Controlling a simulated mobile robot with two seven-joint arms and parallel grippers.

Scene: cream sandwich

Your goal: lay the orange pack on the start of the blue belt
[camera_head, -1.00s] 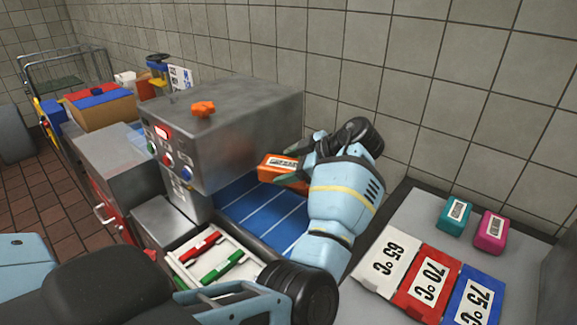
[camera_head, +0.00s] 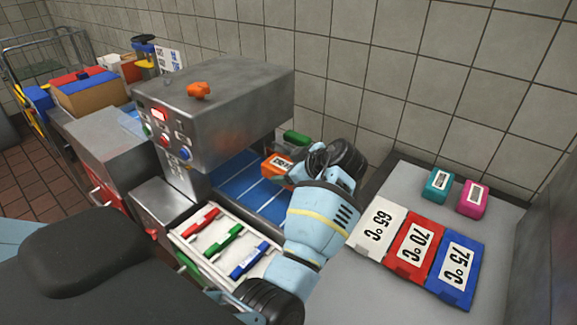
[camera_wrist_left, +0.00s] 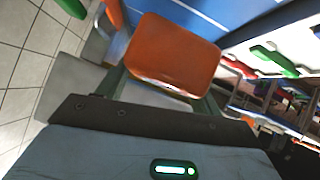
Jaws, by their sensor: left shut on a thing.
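The orange pack (camera_head: 276,167) has a white label and is over the right edge of the blue belt (camera_head: 238,178), near the mouth of the metal machine. I cannot tell whether it touches the belt. My left gripper (camera_head: 292,172) is shut on the pack. In the left wrist view, the pack (camera_wrist_left: 172,55) sits between the two fingers, with the belt (camera_wrist_left: 205,12) behind it. The far part of the belt is hidden under the machine, and my arm covers some of its near side. My right gripper is not in view.
The metal machine (camera_head: 225,100) overhangs the belt, with an orange knob on top. A white tray (camera_head: 205,262) with coloured pieces lies in front. Temperature cards and teal (camera_head: 438,186) and pink (camera_head: 472,199) packs lie on the grey counter (camera_head: 400,185) at right.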

